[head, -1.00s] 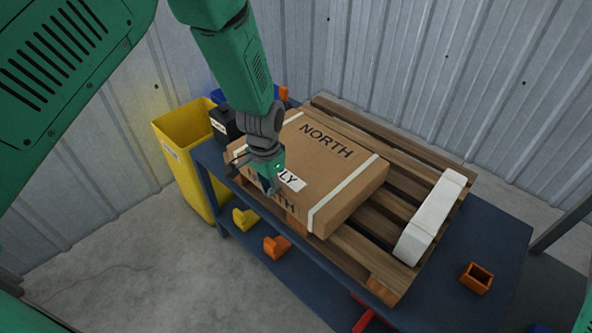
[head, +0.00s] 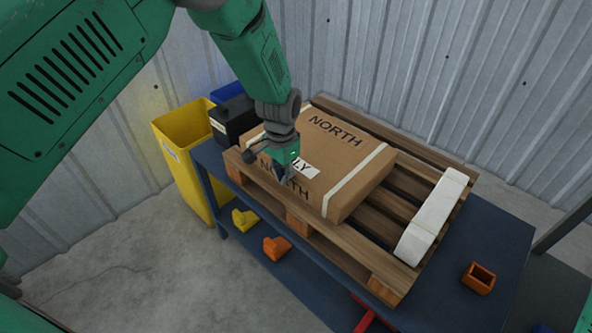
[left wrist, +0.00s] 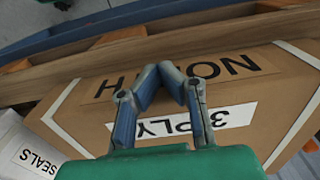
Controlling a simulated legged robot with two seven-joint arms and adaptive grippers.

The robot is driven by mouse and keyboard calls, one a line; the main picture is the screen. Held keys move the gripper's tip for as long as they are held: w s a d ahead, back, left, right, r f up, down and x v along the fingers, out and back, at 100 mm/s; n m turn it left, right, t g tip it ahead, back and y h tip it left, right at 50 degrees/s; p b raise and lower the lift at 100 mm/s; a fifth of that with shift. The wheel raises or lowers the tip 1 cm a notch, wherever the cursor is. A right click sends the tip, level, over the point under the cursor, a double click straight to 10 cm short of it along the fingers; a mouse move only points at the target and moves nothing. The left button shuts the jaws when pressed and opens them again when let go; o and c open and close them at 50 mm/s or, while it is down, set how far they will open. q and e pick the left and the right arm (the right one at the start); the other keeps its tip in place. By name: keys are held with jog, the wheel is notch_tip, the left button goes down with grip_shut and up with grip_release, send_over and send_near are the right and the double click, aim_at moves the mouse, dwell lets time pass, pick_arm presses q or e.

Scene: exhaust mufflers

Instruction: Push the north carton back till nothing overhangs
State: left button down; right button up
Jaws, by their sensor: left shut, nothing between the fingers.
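The north carton (head: 352,150), brown with white straps and NORTH printed on its top and front, lies flat on the wooden pallet (head: 345,250). In the head view a strip of the pallet's front board shows in front of the carton's front face, and I see no overhang there. My left gripper (head: 286,178) is shut and empty at the carton's front face, hiding part of its print and label. In the left wrist view my closed fingers (left wrist: 170,72) lie over the carton (left wrist: 245,88); whether they touch is unclear. My right gripper is out of view.
The pallet stands on a blue table (head: 500,235). A white block (head: 432,217) lies on the pallet right of the carton. An orange open box (head: 478,279) sits at the table's right. A black container (head: 232,120) and yellow bin (head: 180,150) stand left. Corrugated walls are behind.

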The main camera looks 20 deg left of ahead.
aim_at(294, 164)
pick_arm(q)
jog(key=shift+w+d+b, duration=0.3)
jog(key=shift+w+b, duration=0.05)
jog(key=shift+w, duration=0.55)
jog(key=shift+w+d+b, duration=0.35)
jog(key=shift+w+b, duration=0.05)
jog(key=shift+w, duration=0.45)
jog(key=shift+w+d+b, duration=0.3)
jog(key=shift+w+b, duration=0.05)
jog(key=shift+w, duration=0.55)
jog(key=shift+s+a+r+p, duration=0.25)
jog(key=shift+s+r+p, duration=0.45)
jog(key=shift+p, duration=0.45)
jog(key=shift+s+a+r+p, duration=0.2)
jog(key=shift+s+a+p, duration=0.05)
jog(key=shift+s+p, duration=0.4)
jog(key=shift+s+a+r+p, duration=0.2)
jog(key=shift+s+p, duration=0.45)
notch_tip(294, 164, up, 8)
jog(key=p, duration=0.6)
jog(key=shift+f, duration=0.1)
